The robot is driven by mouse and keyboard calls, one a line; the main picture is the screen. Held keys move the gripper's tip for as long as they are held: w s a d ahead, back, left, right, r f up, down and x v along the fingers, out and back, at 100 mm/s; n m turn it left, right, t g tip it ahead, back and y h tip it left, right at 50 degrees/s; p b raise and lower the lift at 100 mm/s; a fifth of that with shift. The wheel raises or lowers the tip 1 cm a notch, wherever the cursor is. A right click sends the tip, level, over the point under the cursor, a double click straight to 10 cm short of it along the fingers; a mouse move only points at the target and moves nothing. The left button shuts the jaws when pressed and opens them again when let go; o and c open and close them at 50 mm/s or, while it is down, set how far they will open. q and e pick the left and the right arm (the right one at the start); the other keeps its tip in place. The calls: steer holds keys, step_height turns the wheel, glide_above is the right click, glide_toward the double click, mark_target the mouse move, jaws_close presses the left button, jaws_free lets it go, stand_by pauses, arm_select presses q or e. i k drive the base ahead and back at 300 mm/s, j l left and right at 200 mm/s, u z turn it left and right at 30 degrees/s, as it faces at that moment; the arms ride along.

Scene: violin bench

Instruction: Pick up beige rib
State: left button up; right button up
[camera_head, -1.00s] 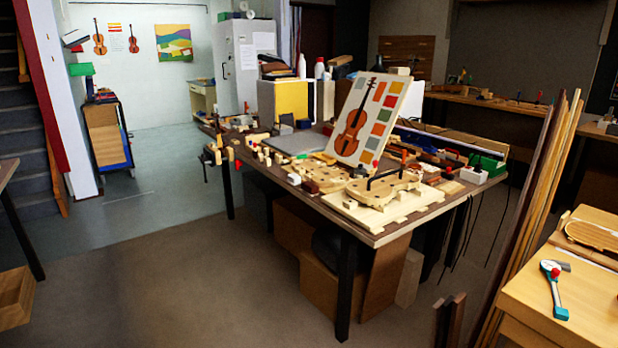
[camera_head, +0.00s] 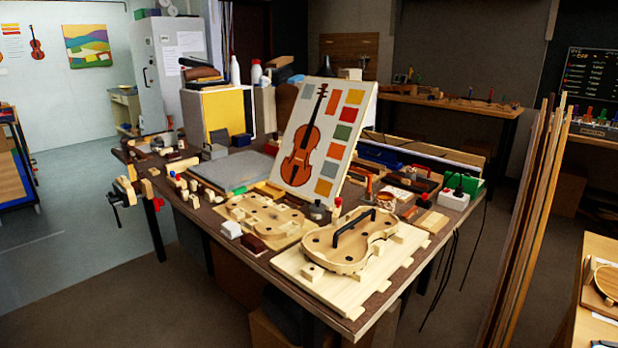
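I cannot single out the beige rib for sure; many small beige wooden pieces lie on the workbench (camera_head: 228,268). A beige violin-shaped form (camera_head: 335,255) with a black handle (camera_head: 352,232) lies on a pale board (camera_head: 325,291) at the bench's front. A second violin-shaped form (camera_head: 262,212) lies behind it to the left. Neither of my grippers is in view.
A violin colour chart (camera_head: 322,135) leans upright mid-bench. A clamp (camera_head: 125,190) hangs at the bench's left corner. Tall wooden strips (camera_head: 530,220) stand at right, beside another bench (camera_head: 600,255). Grey floor is open at left.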

mark_target(382, 167)
steer(key=i+z, duration=0.2)
steer(key=i, duration=0.2)
steer(key=i+j+z, duration=0.2)
steer(key=i, duration=0.2)
steer(key=i+j+z, duration=0.2)
steer(key=i, duration=0.15)
